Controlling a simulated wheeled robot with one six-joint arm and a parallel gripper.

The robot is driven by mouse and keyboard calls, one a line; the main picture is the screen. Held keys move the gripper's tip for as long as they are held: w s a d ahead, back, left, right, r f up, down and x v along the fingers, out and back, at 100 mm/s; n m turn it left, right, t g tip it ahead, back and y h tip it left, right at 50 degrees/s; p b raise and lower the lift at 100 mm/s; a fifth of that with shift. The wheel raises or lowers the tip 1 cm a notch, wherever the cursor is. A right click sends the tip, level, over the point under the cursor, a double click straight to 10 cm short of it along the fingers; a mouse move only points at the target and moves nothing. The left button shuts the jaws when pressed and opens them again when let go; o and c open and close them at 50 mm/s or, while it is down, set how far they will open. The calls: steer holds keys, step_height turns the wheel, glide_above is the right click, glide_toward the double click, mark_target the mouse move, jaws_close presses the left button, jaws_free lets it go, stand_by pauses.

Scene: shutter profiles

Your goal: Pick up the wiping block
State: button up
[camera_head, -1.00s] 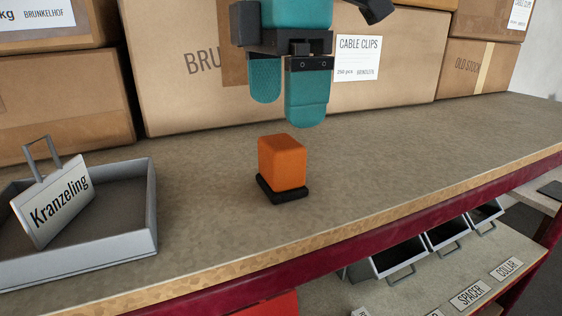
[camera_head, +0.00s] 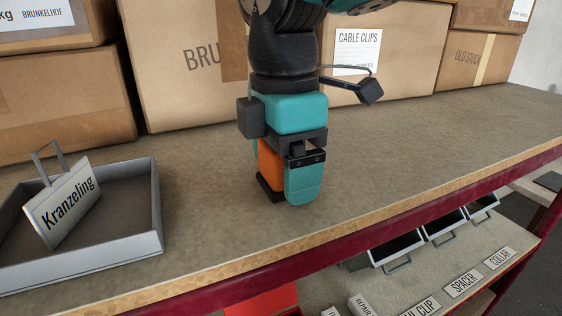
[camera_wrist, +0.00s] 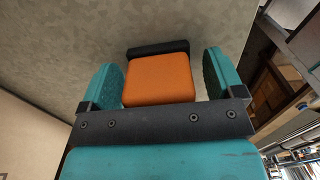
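The wiping block is an orange block (camera_head: 269,166) with a dark base, upright on the worktop. My gripper (camera_head: 280,176) is lowered over it, pointing down, with one teal finger in front hiding much of the block. In the wrist view the orange block (camera_wrist: 159,79) lies between the two fingers of my gripper (camera_wrist: 163,77). A narrow gap shows between the block and the right finger. The left finger is very close to the block; I cannot tell if it touches. The gripper is open around the block.
A grey tray (camera_head: 155,215) with a "Kranzeling" sign (camera_head: 62,206) stands on the worktop (camera_head: 400,150) at the left. Cardboard boxes (camera_head: 190,60) line the back. The worktop's front edge is close, with small bins (camera_head: 396,248) on a shelf below. The worktop to the right is clear.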

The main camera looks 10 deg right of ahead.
steer(key=c, duration=0.9)
steer(key=shift+r, duration=0.1)
step_height(320, 180, up, 9)
steer(key=shift+f+b, duration=0.1)
steer(key=shift+b, duration=0.85)
step_height(320, 180, down, 6)
steer(key=b, duration=0.6)
steer(key=shift+r, duration=0.4)
